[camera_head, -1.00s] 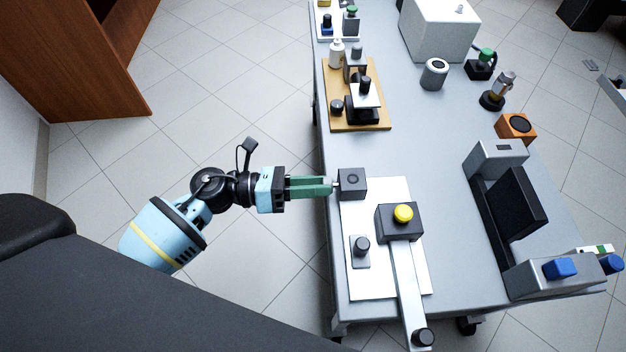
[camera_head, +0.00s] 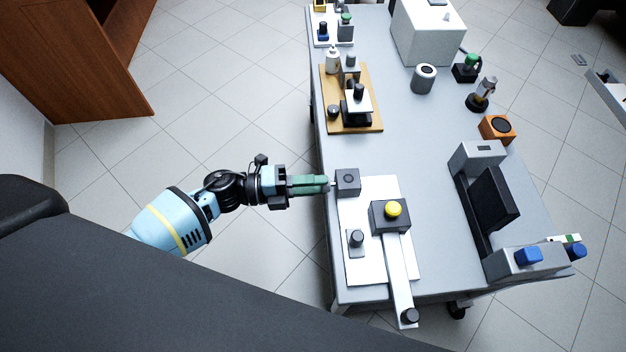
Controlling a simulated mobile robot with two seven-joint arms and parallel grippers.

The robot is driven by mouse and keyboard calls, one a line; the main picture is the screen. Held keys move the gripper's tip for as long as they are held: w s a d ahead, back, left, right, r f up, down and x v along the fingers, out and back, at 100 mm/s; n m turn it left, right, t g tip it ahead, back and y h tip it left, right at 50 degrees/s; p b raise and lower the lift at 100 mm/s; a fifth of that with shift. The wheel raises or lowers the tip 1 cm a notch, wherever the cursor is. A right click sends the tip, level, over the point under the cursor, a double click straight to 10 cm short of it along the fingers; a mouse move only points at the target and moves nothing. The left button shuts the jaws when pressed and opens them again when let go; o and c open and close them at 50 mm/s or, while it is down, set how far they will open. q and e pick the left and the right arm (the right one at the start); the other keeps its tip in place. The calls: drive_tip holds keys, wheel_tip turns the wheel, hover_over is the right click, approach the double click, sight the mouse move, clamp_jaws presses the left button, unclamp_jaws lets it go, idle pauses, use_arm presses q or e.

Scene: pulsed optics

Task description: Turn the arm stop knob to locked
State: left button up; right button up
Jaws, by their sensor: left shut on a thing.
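My left gripper (camera_head: 322,184) reaches in from the left at the table's near edge. Its green fingers are shut on a small knob at the left side of a dark grey block (camera_head: 348,181); the knob is mostly hidden by the fingers. The block sits at the far left corner of a white plate (camera_head: 377,187). A dark box with a yellow button (camera_head: 393,209) stands on the plate, and a pale swing arm (camera_head: 398,270) runs from it towards the front, ending in a black knob (camera_head: 410,315). My right gripper is not in view.
A small grey plate with a black knob (camera_head: 356,237) lies on the white plate. A wooden board (camera_head: 334,126) with stages stands further back. A grey fixture with a black slab (camera_head: 488,196) is on the right. The middle of the table (camera_head: 427,135) is clear.

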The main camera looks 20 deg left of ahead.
use_arm(q)
drive_tip(key=n+p, duration=0.1)
drive_tip(key=n, duration=0.1)
drive_tip(key=shift+n, duration=0.7)
drive_tip(key=o, duration=1)
drive_tip(key=shift+s+f, duration=0.1)
